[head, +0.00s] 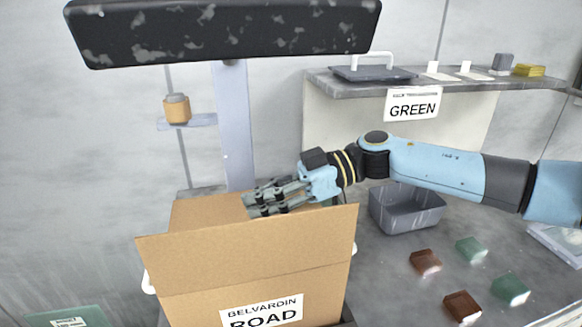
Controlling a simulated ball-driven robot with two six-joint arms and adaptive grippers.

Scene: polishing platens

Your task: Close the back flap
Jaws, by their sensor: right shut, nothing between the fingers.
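An open cardboard box (240,285) labelled BELVARDIN ROAD stands at the bottom centre. Its near flap (240,252) stands up and hides the inside. Behind it shows the brown back flap (205,212); I cannot tell how far it is folded. My right gripper (250,204) reaches in from the right, over the back part of the box. Its fingers are shut and empty, pointing left, in front of the back flap in the picture. I cannot tell whether they touch it. My left gripper is not in view.
A grey bin (405,212) stands right of the box. Several brown and green blocks lie on the grey table (400,290). A shelf (450,85) with a GREEN sign (412,105) is behind. A dark panel (220,30) on a post hangs above.

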